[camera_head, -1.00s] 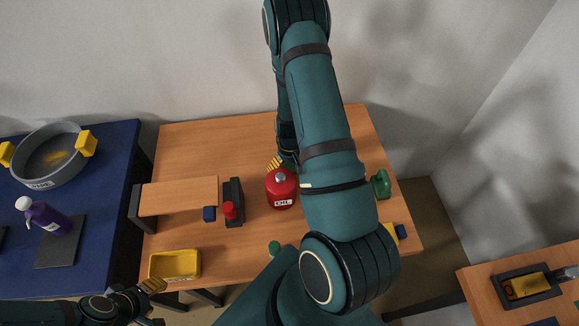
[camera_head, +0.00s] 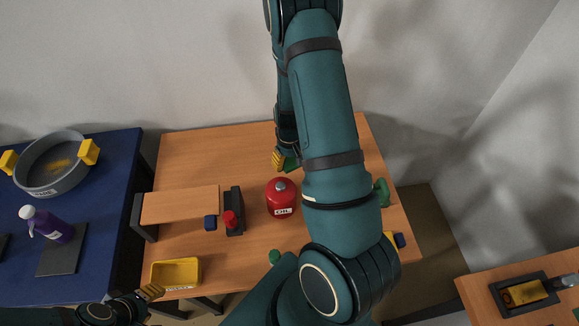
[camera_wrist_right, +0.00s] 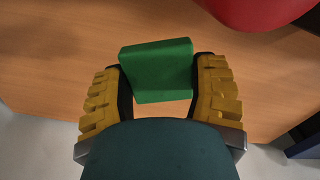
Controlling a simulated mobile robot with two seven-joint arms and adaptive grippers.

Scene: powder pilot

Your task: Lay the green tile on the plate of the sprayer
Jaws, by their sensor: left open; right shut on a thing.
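The green tile (camera_wrist_right: 158,70) is held between the yellow fingers of my right gripper (camera_wrist_right: 160,88), over the wooden table. In the head view my right gripper (camera_head: 284,161) is behind the red oil can, and a bit of the tile (camera_head: 291,164) shows beside its fingers. A purple spray bottle (camera_head: 54,229) with a white top stands on a dark plate (camera_head: 58,262) on the blue table at the left. Bare plate shows in front of the bottle. I cannot tell whether this is the sprayer meant. My left gripper (camera_head: 150,292) is open and empty near the yellow tray.
The red oil can (camera_head: 281,197) stands on the wooden table (camera_head: 215,160). A raised wooden shelf (camera_head: 180,204), a black stand (camera_head: 237,208) and a yellow tray (camera_head: 176,272) are left of it. A grey pan (camera_head: 55,180) sits on the blue table. My right arm hides the table's right part.

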